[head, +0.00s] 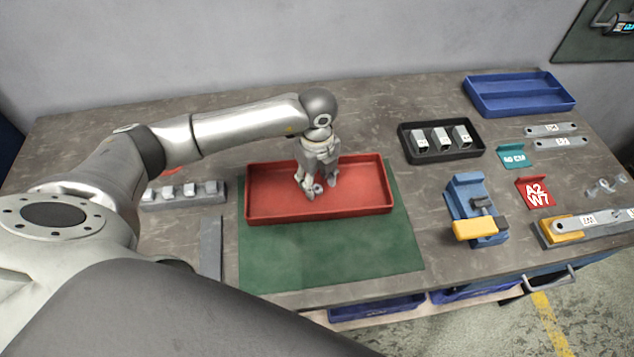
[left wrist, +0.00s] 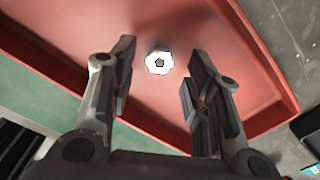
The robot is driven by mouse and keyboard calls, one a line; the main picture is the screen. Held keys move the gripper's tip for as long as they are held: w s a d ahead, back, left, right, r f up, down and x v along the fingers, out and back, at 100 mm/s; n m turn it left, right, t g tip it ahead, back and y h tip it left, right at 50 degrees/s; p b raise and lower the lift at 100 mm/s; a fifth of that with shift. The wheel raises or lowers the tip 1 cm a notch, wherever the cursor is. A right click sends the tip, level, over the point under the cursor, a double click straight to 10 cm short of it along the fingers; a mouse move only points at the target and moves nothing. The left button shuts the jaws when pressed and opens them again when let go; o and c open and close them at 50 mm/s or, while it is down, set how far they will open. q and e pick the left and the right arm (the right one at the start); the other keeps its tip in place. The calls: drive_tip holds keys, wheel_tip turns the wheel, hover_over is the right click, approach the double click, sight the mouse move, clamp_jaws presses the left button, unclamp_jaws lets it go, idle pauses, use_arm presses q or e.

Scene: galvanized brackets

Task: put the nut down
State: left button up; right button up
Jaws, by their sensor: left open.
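The nut (left wrist: 159,62) is a small light hexagonal piece with a dark hole. It lies in the red tray (left wrist: 215,25), apart from the fingers, in the left wrist view. In the head view the nut (head: 318,188) shows small beside my fingertips, over the floor of the red tray (head: 262,211). My left gripper (head: 315,190) is open and reaches down into the tray. In the left wrist view its two fingers (left wrist: 158,85) stand wide apart, one on each side of the nut. My right gripper is not in view.
The tray sits on a green mat (head: 330,255). To the right are a black tray (head: 403,142) of metal blocks, a blue fixture with a yellow part (head: 475,229), and a blue tray (head: 520,110). A grey block rack (head: 160,205) stands left. Bare table lies behind the red tray.

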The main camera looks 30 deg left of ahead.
use_arm(q)
wheel_tip(320, 180, up, 11)
drive_tip(key=b, duration=0.2)
drive_tip(key=shift+f, duration=0.2)
drive_tip(key=shift+f, duration=0.1)
